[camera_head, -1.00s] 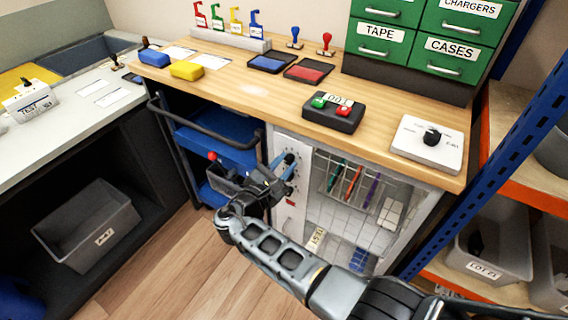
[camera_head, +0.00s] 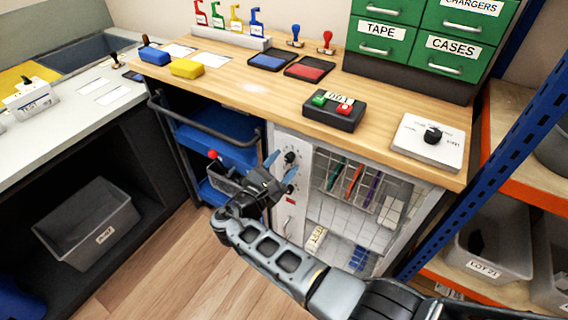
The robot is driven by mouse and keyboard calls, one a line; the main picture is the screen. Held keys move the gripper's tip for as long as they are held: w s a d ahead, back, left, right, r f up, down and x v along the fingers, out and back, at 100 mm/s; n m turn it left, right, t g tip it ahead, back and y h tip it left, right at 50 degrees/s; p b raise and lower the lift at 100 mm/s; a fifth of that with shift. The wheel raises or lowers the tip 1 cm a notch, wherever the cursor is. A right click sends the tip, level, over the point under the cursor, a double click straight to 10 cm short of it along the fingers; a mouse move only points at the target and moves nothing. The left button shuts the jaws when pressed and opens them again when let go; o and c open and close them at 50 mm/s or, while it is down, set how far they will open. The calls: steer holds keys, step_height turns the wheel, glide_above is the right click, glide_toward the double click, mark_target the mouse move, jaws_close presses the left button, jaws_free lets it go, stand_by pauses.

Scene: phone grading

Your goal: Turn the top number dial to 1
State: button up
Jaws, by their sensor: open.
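The top number dial (camera_head: 290,157) is a small black knob on the upper part of the white front panel (camera_head: 291,139) of the cabinet under the wooden counter. The marks around it are too small to read, so I cannot tell its setting. Another dark knob (camera_head: 291,188) shows lower on the panel, partly behind a finger. My gripper (camera_head: 282,166) is open and empty, its two blue-tipped fingers spread just in front of the panel, close to the top dial. I cannot tell whether a finger touches the dial.
Right of the panel is a wire-fronted display (camera_head: 355,190) with coloured pens. The counter (camera_head: 230,95) above holds a black box with green and red buttons (camera_head: 335,112) and a white box with a black knob (camera_head: 430,140). A blue cart (camera_head: 215,150) stands left.

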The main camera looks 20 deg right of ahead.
steer(key=v, duration=0.7)
stand_by(0.3)
